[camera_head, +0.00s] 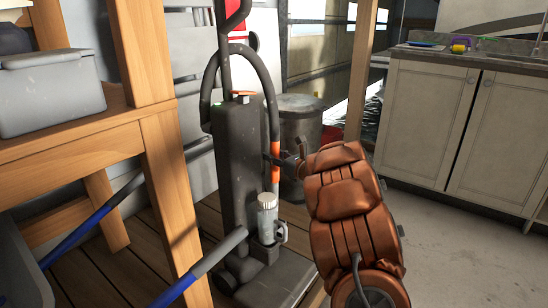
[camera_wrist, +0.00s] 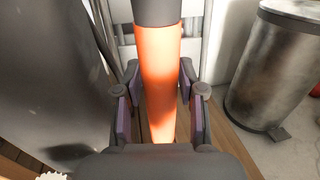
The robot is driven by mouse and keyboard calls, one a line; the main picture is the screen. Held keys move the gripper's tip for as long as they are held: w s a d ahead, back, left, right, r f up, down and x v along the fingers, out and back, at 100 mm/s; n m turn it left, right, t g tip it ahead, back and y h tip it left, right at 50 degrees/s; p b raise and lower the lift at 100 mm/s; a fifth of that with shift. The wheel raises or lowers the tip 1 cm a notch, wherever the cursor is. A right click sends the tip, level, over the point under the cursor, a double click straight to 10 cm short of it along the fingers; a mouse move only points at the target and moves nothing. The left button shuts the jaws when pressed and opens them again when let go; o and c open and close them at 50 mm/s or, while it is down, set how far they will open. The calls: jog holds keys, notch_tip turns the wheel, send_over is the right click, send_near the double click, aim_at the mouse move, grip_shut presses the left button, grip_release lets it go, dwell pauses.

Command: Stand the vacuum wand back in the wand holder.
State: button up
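The upright grey vacuum (camera_head: 237,155) stands on the wooden floor beside a timber frame. The dark wand with an orange section (camera_head: 275,128) stands nearly upright along its right side; a black hose loops over from its top. My gripper (camera_head: 274,159) is at the orange section. In the wrist view the wand (camera_wrist: 160,75) rises between the two fingers of my gripper (camera_wrist: 160,112), with gaps showing beside it, so the gripper looks open around it. I cannot make out the wand holder clearly.
A timber bench (camera_head: 75,135) with a grey bin (camera_head: 48,88) stands at left. Blue bars with grey ends (camera_head: 215,255) slant low in front. A metal trash can (camera_head: 298,125) is behind my gripper. White cabinets (camera_head: 430,120) stand right, with bare floor before them.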

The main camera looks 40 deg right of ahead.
jog(key=shift+o, duration=1.2)
jog(key=shift+r+p, duration=0.1)
jog(key=shift+p, duration=1)
jog(key=s+d+p, duration=0.1)
jog(key=s+p, duration=0.1)
jog(key=s, duration=0.5)
jog(key=shift+s+d, duration=0.15)
jog(key=shift+s, duration=0.2)
